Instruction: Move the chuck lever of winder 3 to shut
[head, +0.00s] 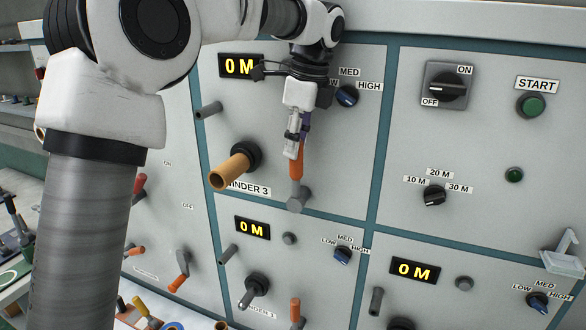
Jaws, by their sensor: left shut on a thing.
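Winder 3 shows in the head view as a panel with a "WINDER 3" label (250,189) and a 0 M display (240,66). Its chuck lever (296,170) has an orange handle that stands up from a grey pivot (298,199) at the panel's lower right. My left gripper (294,146) comes down from above and is shut on the upper end of the orange handle. The gripper hides the handle's top. A tan core tube (230,172) sits on the black chuck (246,156) to the left of the lever. My right gripper is not in view.
A blue speed knob (347,96) is just right of my gripper. A grey peg (209,110) sticks out at the left. More winder panels lie below, with an orange lever (295,311). A switch panel with a green START button (531,105) is at the right.

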